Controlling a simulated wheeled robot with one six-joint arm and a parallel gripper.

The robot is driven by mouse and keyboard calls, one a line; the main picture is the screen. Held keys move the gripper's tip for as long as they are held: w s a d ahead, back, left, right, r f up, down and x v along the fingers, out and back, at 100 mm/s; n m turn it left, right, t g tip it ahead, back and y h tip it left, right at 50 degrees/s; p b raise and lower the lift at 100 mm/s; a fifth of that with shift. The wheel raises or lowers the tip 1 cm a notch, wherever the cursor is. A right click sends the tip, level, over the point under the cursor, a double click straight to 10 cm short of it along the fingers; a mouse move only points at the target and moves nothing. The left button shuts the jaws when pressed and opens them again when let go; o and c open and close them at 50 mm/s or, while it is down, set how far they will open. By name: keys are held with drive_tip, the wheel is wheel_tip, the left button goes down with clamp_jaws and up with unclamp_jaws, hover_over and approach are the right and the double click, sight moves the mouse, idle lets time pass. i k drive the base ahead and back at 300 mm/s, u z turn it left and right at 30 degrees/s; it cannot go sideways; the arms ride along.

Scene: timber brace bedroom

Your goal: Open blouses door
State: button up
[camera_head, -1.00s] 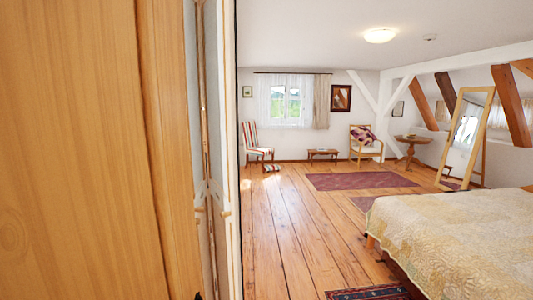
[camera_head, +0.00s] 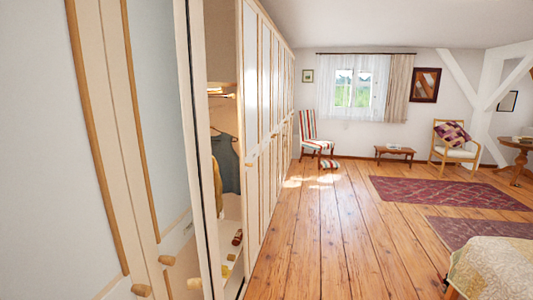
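A long row of pale wardrobe doors with wooden trim (camera_head: 266,110) runs along the left side of the head view. One door (camera_head: 186,130) stands ajar near the front. Through the gap I see a dark garment (camera_head: 227,162) on a hanger and small items on the wardrobe floor. Small wooden knobs (camera_head: 141,290) show low on the nearest doors. No label is readable, so I cannot tell which door is the blouses door. My gripper is not in view.
The plank floor (camera_head: 335,235) is clear to the right of the wardrobe. A bed (camera_head: 492,268) is at the lower right. A striped chair (camera_head: 310,130), a low table (camera_head: 394,152) and an armchair (camera_head: 453,145) stand at the back.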

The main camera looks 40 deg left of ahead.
sight(248, 12)
drive_tip(key=u, duration=0.55)
drive_tip(key=i, duration=1.25)
drive_tip(key=u, duration=1.4)
drive_tip(key=i, duration=2.3)
drive_tip(key=u, duration=0.6)
